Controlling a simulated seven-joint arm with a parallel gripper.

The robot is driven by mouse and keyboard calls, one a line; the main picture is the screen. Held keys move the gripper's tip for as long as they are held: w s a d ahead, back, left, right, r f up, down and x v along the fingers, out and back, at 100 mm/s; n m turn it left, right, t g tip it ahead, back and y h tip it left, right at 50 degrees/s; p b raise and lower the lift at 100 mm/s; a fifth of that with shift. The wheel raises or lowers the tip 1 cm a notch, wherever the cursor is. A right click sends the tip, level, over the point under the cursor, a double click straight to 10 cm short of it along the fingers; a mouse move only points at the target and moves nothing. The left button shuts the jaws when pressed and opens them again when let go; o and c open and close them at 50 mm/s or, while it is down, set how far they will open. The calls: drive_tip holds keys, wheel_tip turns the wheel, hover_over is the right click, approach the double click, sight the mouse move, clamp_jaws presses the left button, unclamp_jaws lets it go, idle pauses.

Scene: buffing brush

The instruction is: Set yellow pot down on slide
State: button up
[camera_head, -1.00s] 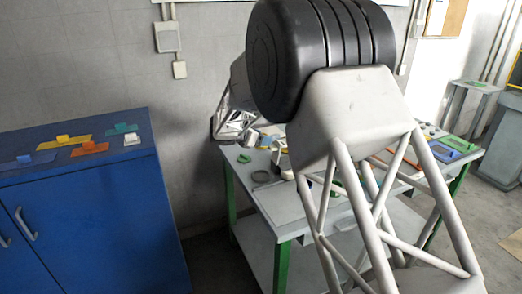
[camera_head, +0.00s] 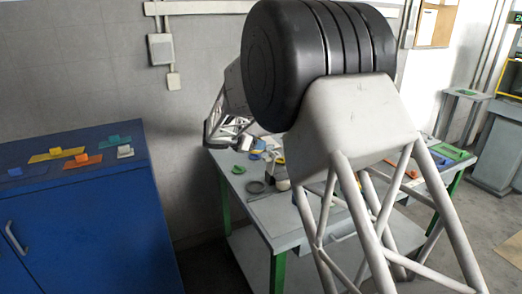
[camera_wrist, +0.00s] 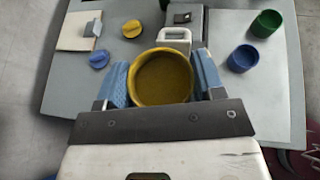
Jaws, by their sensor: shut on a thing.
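My gripper (camera_wrist: 162,82) is shut on the yellow pot (camera_wrist: 163,79) in the wrist view, with a blue finger on each side. The pot is round and open at the top, and I look down into it. It is over the grey table top (camera_wrist: 266,95); I cannot tell whether its base touches anything. I cannot tell for certain which thing is the slide. A white board with a grey block (camera_wrist: 75,31) lies at the upper left in the wrist view.
A blue cup (camera_wrist: 242,58) and a green cup (camera_wrist: 266,23) stand right. A white handled piece (camera_wrist: 174,35) is just beyond. A blue cabinet (camera_head: 85,225) stands left of the table.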

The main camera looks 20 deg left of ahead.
drive_tip(key=s+d+f+m, duration=0.1)
drive_tip(key=s+d+f, duration=0.2)
drive_tip(key=s, duration=0.2)
drive_tip(key=s+d+f+m+g+h, duration=0.1)
drive_tip(key=s+d+f, duration=0.2)
drive_tip(key=s, duration=0.3)
drive_tip(key=shift+d+f+g, duration=0.3)
drive_tip(key=shift+d+f, duration=0.05)
drive_tip(key=shift+d, duration=0.45)
drive_tip(key=s+d+f, duration=0.2)
drive_tip(key=s+d, duration=0.1)
drive_tip(key=s, duration=0.2)
drive_tip(key=s+d+f+m+g+h, duration=0.1)
drive_tip(key=s+d+f, duration=0.1)
drive_tip(key=s+d, duration=0.2)
drive_tip(key=s+d+f+m+h, duration=0.1)
drive_tip(key=s+d+f, duration=0.1)
drive_tip(key=s+d, duration=0.2)
drive_tip(key=shift+s+d+f+g, duration=0.1)
drive_tip(key=shift+s+d+g, duration=0.1)
drive_tip(key=shift+s, duration=0.3)
drive_tip(key=shift+s+d+f+g, duration=0.1)
drive_tip(key=shift+s+g, duration=0.1)
drive_tip(key=shift+s, duration=0.3)
drive_tip(key=shift+a, duration=0.1)
hover_over(273, 213)
drive_tip(key=shift+w+f, duration=0.15)
drive_tip(key=shift+f, duration=0.6)
drive_tip(key=shift+f, duration=1.75)
drive_tip(key=shift+f, duration=0.1)
